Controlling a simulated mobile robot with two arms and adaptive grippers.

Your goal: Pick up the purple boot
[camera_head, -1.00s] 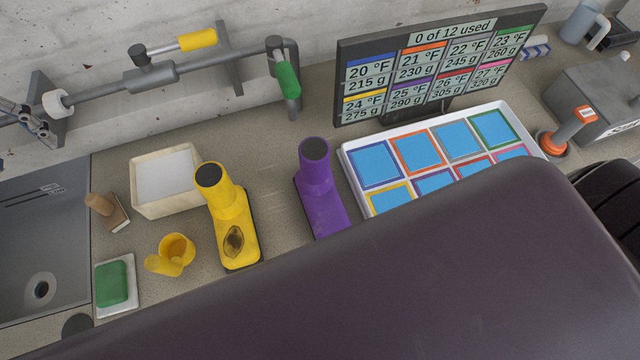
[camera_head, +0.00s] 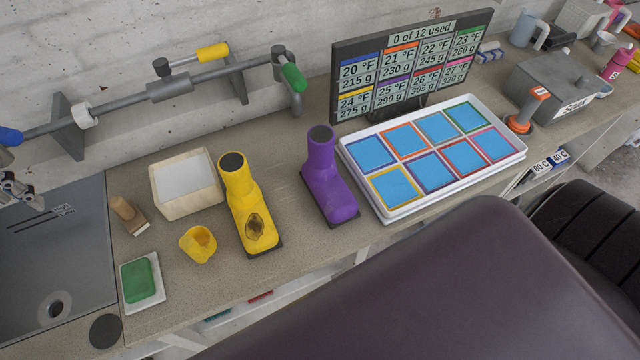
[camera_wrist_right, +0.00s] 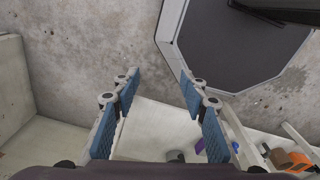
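The purple boot (camera_head: 328,180) stands upright on the counter in the head view, between the yellow boot (camera_head: 247,210) and the tray of coloured squares. Its toe points toward the counter's front edge. Nothing touches it that I can see. My right gripper (camera_wrist_right: 160,110) shows in the right wrist view with its blue-padded fingers spread apart and nothing between them. It is away from the boot.
A white tray (camera_head: 372,205) with coloured squares lies right of the boot, below a display board (camera_head: 405,70). A wall bar with clamps (camera_head: 170,88) runs behind. A yellow cup (camera_head: 198,245), a green sponge (camera_head: 138,281) and a sink (camera_head: 45,265) are left.

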